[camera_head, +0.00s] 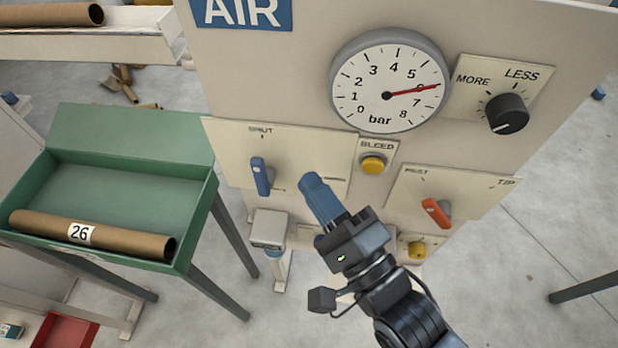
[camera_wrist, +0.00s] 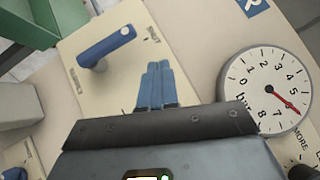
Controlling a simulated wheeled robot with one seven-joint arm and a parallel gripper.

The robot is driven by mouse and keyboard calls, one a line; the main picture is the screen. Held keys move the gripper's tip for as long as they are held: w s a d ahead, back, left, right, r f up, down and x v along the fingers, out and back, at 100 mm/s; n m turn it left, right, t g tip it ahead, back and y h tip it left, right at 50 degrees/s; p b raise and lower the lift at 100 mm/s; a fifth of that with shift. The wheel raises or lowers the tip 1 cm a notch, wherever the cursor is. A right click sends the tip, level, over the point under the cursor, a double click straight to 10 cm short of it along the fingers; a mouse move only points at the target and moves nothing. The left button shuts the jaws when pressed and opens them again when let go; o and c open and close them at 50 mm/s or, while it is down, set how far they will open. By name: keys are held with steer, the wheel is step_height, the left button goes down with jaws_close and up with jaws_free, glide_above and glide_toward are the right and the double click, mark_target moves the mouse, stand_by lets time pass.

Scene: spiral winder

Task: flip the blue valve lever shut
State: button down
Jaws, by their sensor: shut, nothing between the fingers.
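The blue valve lever (camera_head: 260,176) sits on a cream plate (camera_head: 225,140) on the panel, left of my gripper. Its handle points up toward the SHUT mark in the head view. In the wrist view the lever (camera_wrist: 105,46) shows whole, its free end toward the SHUT label. My gripper (camera_head: 310,182) has its blue fingers closed together, with nothing between them. It is in front of the plate, right of the lever, with a visible gap. The fingertips also show in the wrist view (camera_wrist: 158,70). My gripper partly hides the lower right of the plate.
A pressure gauge (camera_head: 389,82) and black knob (camera_head: 507,113) are above right. A yellow bleed button (camera_head: 373,165) and red lever (camera_head: 436,212) are right of my gripper. A green tray (camera_head: 196,226) with a cardboard tube (camera_head: 125,240) stands left.

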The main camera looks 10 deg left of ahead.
steer(key=r+b+v, duration=0.1)
steer(key=v, duration=0.6)
steer(key=shift+d+r, duration=0.3)
steer(key=shift+d, duration=0.05)
steer(key=shift+s, duration=0.1)
